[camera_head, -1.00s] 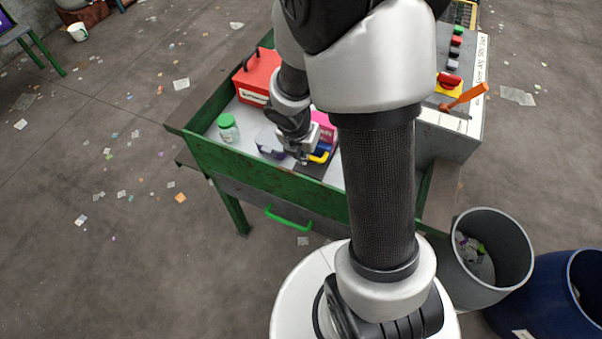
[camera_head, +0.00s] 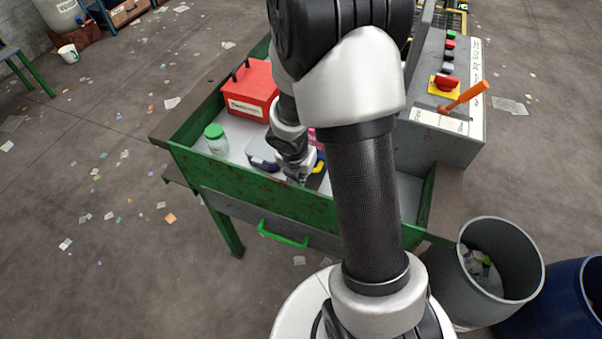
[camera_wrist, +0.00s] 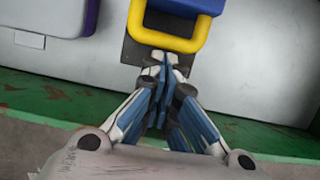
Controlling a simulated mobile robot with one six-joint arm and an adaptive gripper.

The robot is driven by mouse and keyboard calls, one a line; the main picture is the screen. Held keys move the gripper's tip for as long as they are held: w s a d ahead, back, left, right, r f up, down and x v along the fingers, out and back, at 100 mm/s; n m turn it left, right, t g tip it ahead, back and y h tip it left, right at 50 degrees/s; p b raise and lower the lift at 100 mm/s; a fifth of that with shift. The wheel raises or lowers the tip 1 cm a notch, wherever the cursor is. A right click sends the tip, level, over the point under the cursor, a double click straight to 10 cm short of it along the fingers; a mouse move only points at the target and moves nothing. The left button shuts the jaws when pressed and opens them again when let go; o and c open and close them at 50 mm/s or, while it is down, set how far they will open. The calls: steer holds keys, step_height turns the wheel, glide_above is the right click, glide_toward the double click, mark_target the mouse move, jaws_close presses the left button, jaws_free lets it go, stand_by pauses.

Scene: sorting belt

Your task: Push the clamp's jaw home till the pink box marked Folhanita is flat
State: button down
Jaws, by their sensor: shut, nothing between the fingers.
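The clamp shows in the wrist view as a yellow loop handle (camera_wrist: 165,42) with a blue part (camera_wrist: 185,14) behind it, over a dark plate (camera_wrist: 130,52). In the head view only a bit of its yellow handle (camera_head: 320,167) shows beside my arm. A sliver of the pink box (camera_head: 311,134) shows behind my arm; its marking and shape are hidden. My gripper (camera_wrist: 163,66) is shut and empty, its fingertips just in front of the handle's near bar; I cannot tell whether they touch. It also shows in the head view (camera_head: 298,180).
A white and purple case (camera_wrist: 45,18) lies left of the clamp. A green-capped jar (camera_head: 216,142) and a red box (camera_head: 250,92) stand farther left. The green rim (camera_head: 280,195) of the table runs under my gripper. A control box (camera_head: 445,140) stands right.

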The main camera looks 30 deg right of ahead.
steer(key=w+d+p, duration=0.2)
steer(key=shift+d+r+p, duration=0.2)
steer(key=shift+r+p, duration=0.05)
steer(key=shift+p, duration=0.1)
steer(key=shift+w+d+f, duration=0.2)
steer(key=shift+w+d, duration=0.05)
steer(key=shift+d, duration=0.1)
steer(key=shift+s, duration=0.1)
steer(key=shift+a, duration=0.1)
